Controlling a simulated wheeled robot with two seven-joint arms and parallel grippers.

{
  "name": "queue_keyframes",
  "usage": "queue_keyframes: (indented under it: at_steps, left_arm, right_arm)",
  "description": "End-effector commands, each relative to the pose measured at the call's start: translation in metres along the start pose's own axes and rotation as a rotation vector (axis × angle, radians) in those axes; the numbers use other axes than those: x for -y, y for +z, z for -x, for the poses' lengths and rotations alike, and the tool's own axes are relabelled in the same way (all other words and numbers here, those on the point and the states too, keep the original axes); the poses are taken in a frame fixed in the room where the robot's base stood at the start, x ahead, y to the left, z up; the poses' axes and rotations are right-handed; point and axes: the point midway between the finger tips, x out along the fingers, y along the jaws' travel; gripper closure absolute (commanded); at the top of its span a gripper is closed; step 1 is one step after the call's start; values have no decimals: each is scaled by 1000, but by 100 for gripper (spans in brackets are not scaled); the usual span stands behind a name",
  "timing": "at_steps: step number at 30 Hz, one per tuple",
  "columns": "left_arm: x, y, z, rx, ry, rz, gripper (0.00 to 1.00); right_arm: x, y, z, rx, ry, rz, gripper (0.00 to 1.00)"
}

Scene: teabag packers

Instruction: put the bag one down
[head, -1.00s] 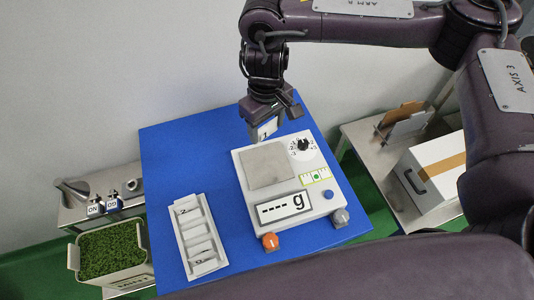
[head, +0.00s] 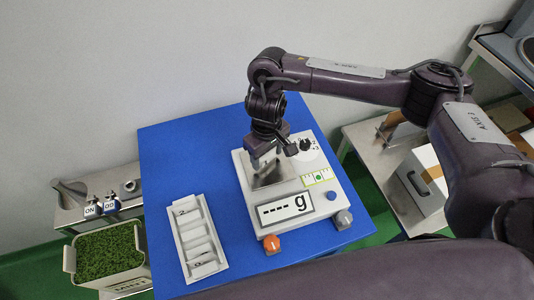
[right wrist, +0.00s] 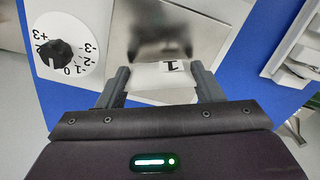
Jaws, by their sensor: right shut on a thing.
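Bag one (right wrist: 160,82) is white with a black 1 and sits between the fingers of my right gripper (right wrist: 162,84) in the right wrist view. In the head view my right gripper (head: 264,160) is shut on it, low over the metal pan (head: 284,175) of the scale (head: 248,196). The bag is mostly hidden there, and I cannot tell whether it touches the pan. The pan also shows in the right wrist view (right wrist: 205,35), with a dark reflection. The scale display (head: 285,209) reads dashes and g. My left gripper is not in view.
A white slotted tray (head: 188,240) with a bag marked 2 lies left of the scale on the blue table (head: 175,150). The scale's dial (head: 306,146) is close to my right gripper. A tub of green leaves (head: 105,255) stands at the left.

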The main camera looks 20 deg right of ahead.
Motion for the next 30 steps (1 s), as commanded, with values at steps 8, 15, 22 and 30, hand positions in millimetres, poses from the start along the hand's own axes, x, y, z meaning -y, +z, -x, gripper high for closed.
queue_keyframes:
  at_steps: [8,15,22,30]
  left_arm:
    - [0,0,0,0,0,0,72]
    - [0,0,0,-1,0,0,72]
    - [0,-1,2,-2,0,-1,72]
    - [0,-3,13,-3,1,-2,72]
  right_arm:
    - [0,0,-3,1,0,0,28]
    - [0,0,-3,1,0,0,18]
    - [0,0,6,-1,0,0,18]
    - [-1,-1,58,-5,4,3,18]
